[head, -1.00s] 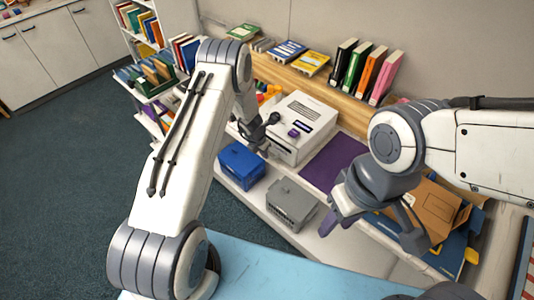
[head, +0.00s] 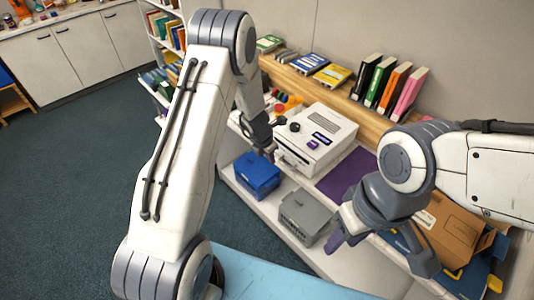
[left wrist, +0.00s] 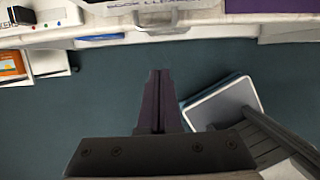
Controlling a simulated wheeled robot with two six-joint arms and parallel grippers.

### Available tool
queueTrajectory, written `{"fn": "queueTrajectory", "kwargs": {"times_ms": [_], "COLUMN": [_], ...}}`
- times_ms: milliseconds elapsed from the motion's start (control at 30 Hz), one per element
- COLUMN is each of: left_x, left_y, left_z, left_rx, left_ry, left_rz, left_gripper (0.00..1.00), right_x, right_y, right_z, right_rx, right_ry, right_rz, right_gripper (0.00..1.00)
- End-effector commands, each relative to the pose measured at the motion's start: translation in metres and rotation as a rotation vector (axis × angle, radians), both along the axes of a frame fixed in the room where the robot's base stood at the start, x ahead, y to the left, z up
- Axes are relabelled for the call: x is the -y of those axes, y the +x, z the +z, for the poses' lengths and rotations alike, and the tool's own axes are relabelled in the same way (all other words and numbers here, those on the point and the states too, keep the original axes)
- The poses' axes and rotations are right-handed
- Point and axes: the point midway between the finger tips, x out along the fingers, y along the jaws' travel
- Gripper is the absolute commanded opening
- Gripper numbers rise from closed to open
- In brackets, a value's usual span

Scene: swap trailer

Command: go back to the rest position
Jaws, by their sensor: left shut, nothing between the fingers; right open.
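My left gripper (head: 268,152) hangs in front of the white box with slots (head: 335,135) on the shelf unit, empty. In the left wrist view its dark fingers (left wrist: 159,80) are pressed together over the dark green carpet, with nothing between them. My right gripper (head: 350,238) is at the right, low over the front of the shelf unit. It is open, and its fingers are partly hidden by its own wrist. I see nothing held in it.
A blue bin (head: 256,174) and a grey bin (head: 306,214) stand on the lower shelf. A brown cardboard box (head: 455,228) lies near my right gripper. Upright books (head: 390,85) line the back ledge. Open carpet (head: 75,190) lies at the left.

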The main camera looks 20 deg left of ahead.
Motion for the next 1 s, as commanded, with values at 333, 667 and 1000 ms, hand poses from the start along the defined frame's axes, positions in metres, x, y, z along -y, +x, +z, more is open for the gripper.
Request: {"fn": "queueTrajectory", "kwargs": {"times_ms": [333,667,1000], "left_x": [-0.004,0.059,0.173], "left_y": [-0.007,-0.026,-0.19], "left_z": [0.025,0.07,0.167], "left_rx": [-0.001,0.062,0.275], "left_ry": [0.0,0.04,0.228], "left_rz": [0.002,-0.465,-2.003], "left_gripper": [0.0,0.0,0.0], "right_x": [0.0,0.0,0.0], "right_y": [0.0,0.0,0.0], "right_z": [0.008,-0.004,-0.034], "right_rx": [-0.001,-0.001,-0.001], "right_ry": [-0.001,-0.001,-0.001], "right_rz": [0.002,0.001,0.0], "right_gripper": [0.43,0.43,0.43]}}
